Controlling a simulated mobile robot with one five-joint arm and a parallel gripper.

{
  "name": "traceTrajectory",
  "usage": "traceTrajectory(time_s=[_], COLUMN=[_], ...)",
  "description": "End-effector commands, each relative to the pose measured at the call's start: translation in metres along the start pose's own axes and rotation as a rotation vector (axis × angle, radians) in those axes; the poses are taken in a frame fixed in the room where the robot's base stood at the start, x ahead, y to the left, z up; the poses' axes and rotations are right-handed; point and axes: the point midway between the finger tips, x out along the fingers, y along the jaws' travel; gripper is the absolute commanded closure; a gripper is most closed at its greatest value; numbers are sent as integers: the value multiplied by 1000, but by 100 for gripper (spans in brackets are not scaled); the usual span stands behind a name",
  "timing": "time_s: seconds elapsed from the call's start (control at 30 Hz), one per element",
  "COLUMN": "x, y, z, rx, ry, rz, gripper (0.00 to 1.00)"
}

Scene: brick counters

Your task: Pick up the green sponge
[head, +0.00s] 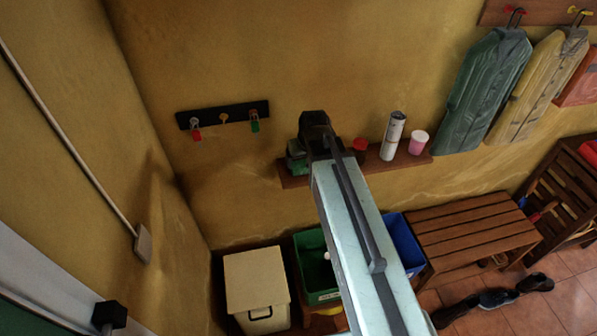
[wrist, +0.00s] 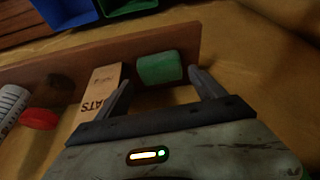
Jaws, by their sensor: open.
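The green sponge (wrist: 158,68) sits on a narrow brown wooden shelf (wrist: 60,70) in the wrist view. In the head view the green sponge (head: 295,151) shows at the left end of the shelf (head: 290,182), partly hidden by my gripper (head: 311,150). In the wrist view my gripper (wrist: 159,79) is open and empty. Its fingers point at the shelf, one on each side of the sponge. I cannot tell how much depth is left between the fingertips and the sponge.
A cardboard box (wrist: 103,84) marked "OATS" stands close beside the sponge, near the left finger. A red-lidded jar (head: 360,146), a white cylinder (head: 392,136) and a pink cup (head: 418,141) stand further along. Green (head: 312,248) and blue (head: 403,240) bins are below.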

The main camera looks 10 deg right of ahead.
Motion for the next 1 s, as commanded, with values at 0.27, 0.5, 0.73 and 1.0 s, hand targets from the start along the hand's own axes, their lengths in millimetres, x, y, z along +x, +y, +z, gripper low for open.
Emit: traceTrajectory(time_s=[0.27, 0.5, 0.73, 1.0], x=[49, 47, 47, 44], y=[0, 0, 0, 1], z=[0, -1, -1, -2], rx=[1, 1, 2, 2], ry=[0, 0, 0, 0], rz=[0, 1, 1, 1], gripper=[21, 21, 71, 71])
